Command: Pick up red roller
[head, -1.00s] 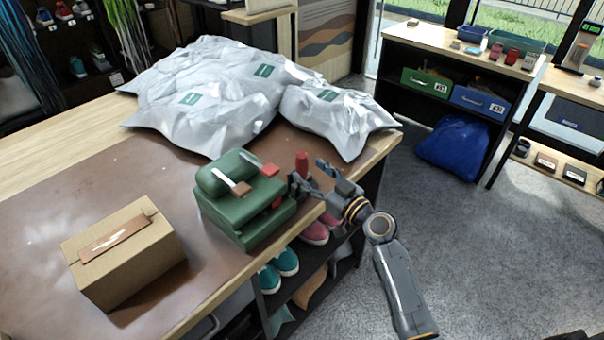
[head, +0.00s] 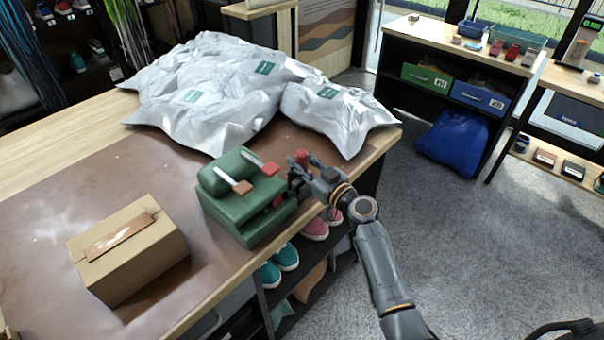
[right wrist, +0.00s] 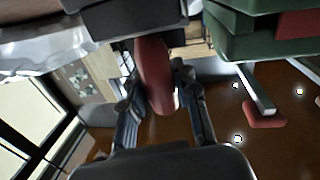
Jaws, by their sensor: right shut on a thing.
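The red roller (head: 301,158) stands upright at the right end of the green box-like machine, near the table's right edge. My right gripper (head: 300,176) is at the roller and shut on it, with the fingers around its sides. In the right wrist view the red roller (right wrist: 154,72) sits between the two fingers of my right gripper (right wrist: 160,100). Part of the roller is hidden behind the fingers. My left gripper is not in view.
The green machine (head: 243,225) is close beside my right gripper. White padded bags (head: 330,112) lie behind it. A cardboard box (head: 130,250) sits at the left front. The brown mat (head: 60,215) has bare room. Shoes (head: 285,257) rest on a shelf below.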

